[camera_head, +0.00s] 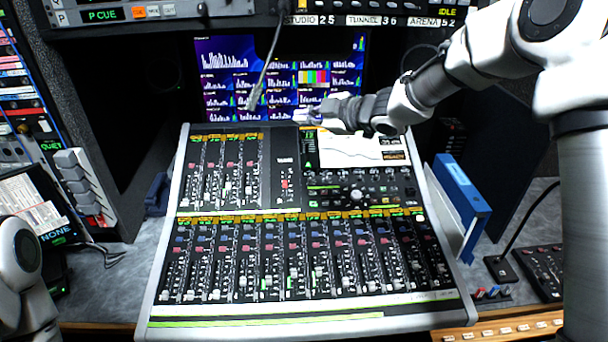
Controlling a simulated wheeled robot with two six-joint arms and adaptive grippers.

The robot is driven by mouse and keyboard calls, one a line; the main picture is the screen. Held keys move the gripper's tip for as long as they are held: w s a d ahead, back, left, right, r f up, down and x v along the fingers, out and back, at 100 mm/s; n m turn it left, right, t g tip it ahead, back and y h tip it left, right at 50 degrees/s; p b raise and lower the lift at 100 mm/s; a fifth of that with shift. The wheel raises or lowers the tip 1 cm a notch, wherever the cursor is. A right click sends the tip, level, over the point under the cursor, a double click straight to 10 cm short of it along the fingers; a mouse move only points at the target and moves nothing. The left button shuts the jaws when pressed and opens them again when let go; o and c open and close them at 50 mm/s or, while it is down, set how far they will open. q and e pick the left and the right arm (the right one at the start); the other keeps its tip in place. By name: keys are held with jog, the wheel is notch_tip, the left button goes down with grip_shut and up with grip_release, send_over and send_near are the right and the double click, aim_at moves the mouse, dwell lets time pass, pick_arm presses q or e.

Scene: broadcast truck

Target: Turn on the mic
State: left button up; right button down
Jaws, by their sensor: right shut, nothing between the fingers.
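A thin gooseneck mic (256,97) hangs down from the top of the picture, in front of the screen, with its head pointing down. My right gripper (303,116) reaches in from the right, above the back edge of the mixing console (160,262). It is shut and empty, a little to the right of the mic head and apart from it in the picture. Its fingertips are small here, and I cannot tell their depth relative to the mic. No mic switch can be made out. Part of my left arm shows at the lower left; its gripper is out of view.
A screen (222,60) with graphs stands behind the console. Labelled equipment panels (150,13) run along the top. A blue binder (462,195) stands right of the console. A grey switch block (80,185) is at left. Bare grey desk (110,285) shows at left.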

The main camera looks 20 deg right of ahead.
jog(key=s+a+f+m+g+h, duration=0.1)
jog(key=s+f+m, duration=0.2)
jog(key=f, duration=0.9)
jog(key=shift+a+f+m+g+b, duration=0.2)
jog(key=shift+f+m+g+b, duration=0.1)
jog(key=shift+f+b, duration=0.15)
jog(key=shift+s, duration=0.1)
jog(key=s+f+m+g+h, duration=0.15)
jog(key=s+f+m, duration=0.25)
jog(key=s+f, duration=0.55)
jog(key=s+f+m+g+h, duration=0.1)
jog(key=s+f+m+g, duration=0.2)
jog(key=s+f, duration=0.7)
jog(key=s+d+f+m+g+h, duration=0.1)
jog(key=s+f+m+g, duration=0.1)
jog(key=s+f, duration=0.35)
jog(key=s+d+f+m+g+h, duration=0.1)
jog(key=s+f+m+g, duration=0.15)
jog(key=s, duration=0.65)
jog(key=s+d+f+m+g+h, duration=0.1)
jog(key=s+f+g+h, duration=0.1)
jog(key=s+f, duration=0.45)
notch_tip(320, 180, down, 3)
jog(key=b, duration=0.5)
jog(key=shift+f+t, duration=0.15)
jog(key=shift+t, duration=0.15)
